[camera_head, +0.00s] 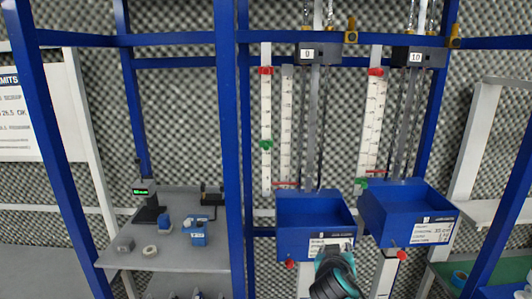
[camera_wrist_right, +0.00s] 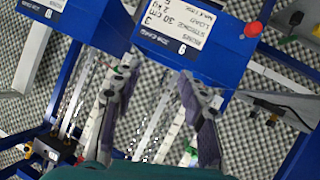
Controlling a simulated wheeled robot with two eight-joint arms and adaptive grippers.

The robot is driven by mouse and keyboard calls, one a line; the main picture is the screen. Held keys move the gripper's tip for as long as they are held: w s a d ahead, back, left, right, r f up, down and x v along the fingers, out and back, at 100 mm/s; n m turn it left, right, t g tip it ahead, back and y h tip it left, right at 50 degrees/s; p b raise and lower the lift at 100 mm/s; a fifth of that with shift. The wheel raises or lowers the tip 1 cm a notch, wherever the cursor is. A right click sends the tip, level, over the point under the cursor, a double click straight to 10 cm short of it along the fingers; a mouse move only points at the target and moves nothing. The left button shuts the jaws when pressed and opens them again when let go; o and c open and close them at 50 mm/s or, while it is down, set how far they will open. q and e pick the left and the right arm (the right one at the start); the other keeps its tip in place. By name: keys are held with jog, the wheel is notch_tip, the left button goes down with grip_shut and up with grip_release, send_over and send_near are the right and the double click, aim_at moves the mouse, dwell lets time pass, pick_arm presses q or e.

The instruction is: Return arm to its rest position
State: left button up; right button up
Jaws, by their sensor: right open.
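My right gripper (camera_head: 335,250) is at the bottom centre of the head view, in front of the left blue box (camera_head: 315,213) and overlapping the lower part of its label. In the right wrist view the two fingers of this gripper (camera_wrist_right: 155,95) are spread apart with nothing between them. My left gripper is not clearly in view.
A second blue box (camera_head: 408,215) hangs at the right. Blue frame posts (camera_head: 228,150) stand around the boxes. A grey shelf (camera_head: 180,258) at the left holds small blue and grey parts. A green surface (camera_head: 440,272) lies at lower right.

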pick_arm(q)
notch_tip(320, 180, down, 13)
jog(key=b, duration=1.1)
pick_arm(e)
jog(key=s+f+g+y, duration=0.2)
jog(key=s+f, duration=0.9)
jog(key=f, duration=0.3)
jog(key=s+f+g+y, duration=0.2)
jog(key=s+f+g, duration=0.1)
jog(key=s+f, duration=0.8)
notch_tip(320, 180, down, 3)
jog(key=shift+a+r+g, duration=0.1)
jog(key=shift+a+g, duration=0.2)
jog(key=shift+a, duration=0.1)
